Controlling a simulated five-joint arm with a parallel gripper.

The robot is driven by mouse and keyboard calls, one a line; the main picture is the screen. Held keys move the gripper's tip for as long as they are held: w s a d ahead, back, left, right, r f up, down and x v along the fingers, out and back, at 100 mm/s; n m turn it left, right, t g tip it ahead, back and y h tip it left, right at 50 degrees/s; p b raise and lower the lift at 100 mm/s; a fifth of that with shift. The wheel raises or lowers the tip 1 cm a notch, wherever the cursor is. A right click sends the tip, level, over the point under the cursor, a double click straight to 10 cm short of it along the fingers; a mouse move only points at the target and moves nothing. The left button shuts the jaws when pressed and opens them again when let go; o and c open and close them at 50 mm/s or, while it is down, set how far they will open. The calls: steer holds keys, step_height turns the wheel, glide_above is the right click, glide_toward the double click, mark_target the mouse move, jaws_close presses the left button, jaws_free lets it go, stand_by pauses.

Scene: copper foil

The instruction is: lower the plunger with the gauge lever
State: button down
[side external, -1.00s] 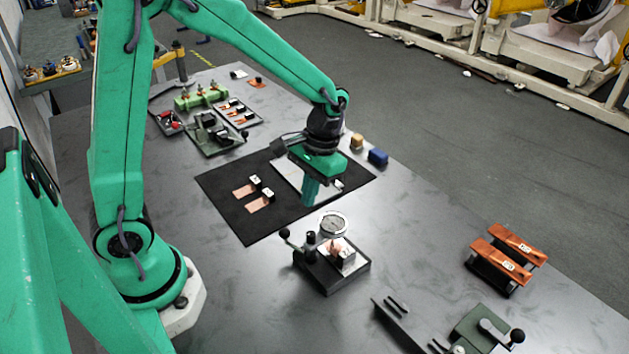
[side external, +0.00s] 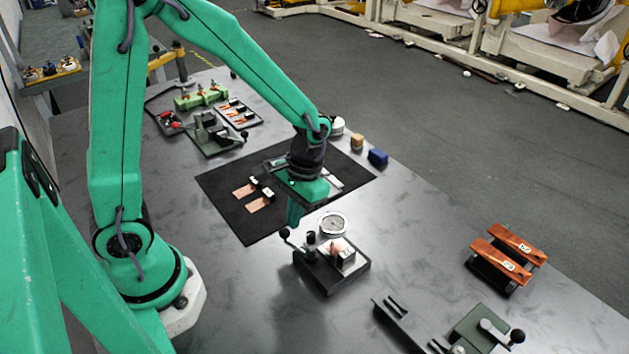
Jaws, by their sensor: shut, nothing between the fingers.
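The gauge (side external: 332,224) has a round white dial above a dark base (side external: 318,273). Its lever ends in a black ball knob (side external: 285,233) at the left side, raised above the base. A copper foil piece (side external: 338,247) lies on the bright block under the dial; the plunger tip is too small to make out. My gripper (side external: 294,222) is shut and empty, pointing down just behind the lever knob and left of the dial. In this view its fingertips show close to the knob; I cannot tell whether they touch it.
A black mat (side external: 230,215) behind the gauge holds two copper strips with black-and-white tags (side external: 258,204). Orange bars (side external: 508,254) stand at the right, and a green lever fixture (side external: 488,330) at the front right.

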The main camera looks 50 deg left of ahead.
steer(key=shift+s+n, duration=0.55)
steer(key=shift+n, duration=0.15)
steer(key=shift+s+d, duration=0.15)
steer(key=shift+s, duration=0.65)
steer(key=shift+w, duration=0.1)
steer(key=shift+w+a+r, duration=0.25)
steer(key=shift+w, duration=0.15)
steer(key=w+a+r, duration=0.2)
steer(key=w+r, duration=0.2)
steer(key=r, duration=0.7)
steer(key=shift+a, duration=0.15)
